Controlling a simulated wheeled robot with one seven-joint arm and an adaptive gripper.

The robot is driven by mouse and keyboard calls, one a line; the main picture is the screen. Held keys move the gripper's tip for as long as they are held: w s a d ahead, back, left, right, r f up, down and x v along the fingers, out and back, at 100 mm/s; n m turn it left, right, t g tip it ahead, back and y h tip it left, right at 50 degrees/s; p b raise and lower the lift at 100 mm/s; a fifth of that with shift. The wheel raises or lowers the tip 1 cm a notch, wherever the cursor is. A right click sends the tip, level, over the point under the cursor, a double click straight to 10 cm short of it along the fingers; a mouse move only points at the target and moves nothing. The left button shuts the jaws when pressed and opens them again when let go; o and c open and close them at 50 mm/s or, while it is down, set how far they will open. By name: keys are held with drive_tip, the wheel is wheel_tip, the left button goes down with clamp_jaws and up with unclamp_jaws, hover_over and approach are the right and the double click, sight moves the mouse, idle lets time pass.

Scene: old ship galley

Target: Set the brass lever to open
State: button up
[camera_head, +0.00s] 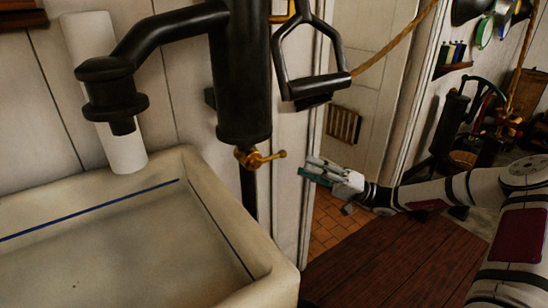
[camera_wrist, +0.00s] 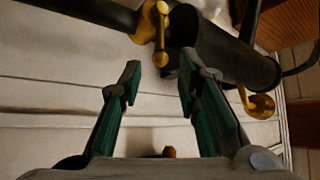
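The brass lever (camera_head: 268,157) sits on a brass fitting at the foot of the black pump cylinder (camera_head: 240,85). In the head view its knob points right, towards my gripper. In the wrist view the lever (camera_wrist: 162,38) shows at the top centre, with its rounded knob towards the space beyond my fingertips. My gripper (camera_head: 308,170) is to the right of the lever and slightly below it, with a gap between them. In the wrist view my gripper (camera_wrist: 158,84) is open, with nothing between its green-padded fingers. No open or shut marking is legible.
A pale stone sink (camera_head: 275,284) stands at the lower left. A black pump handle (camera_head: 318,88) hangs above my gripper, with a rope (camera_head: 400,40) running from it. A black pipe (camera_head: 248,195) drops below the lever. A doorway opens behind my gripper.

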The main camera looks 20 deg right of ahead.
sight(277, 156)
drive_tip(key=x, duration=1)
clamp_jaws()
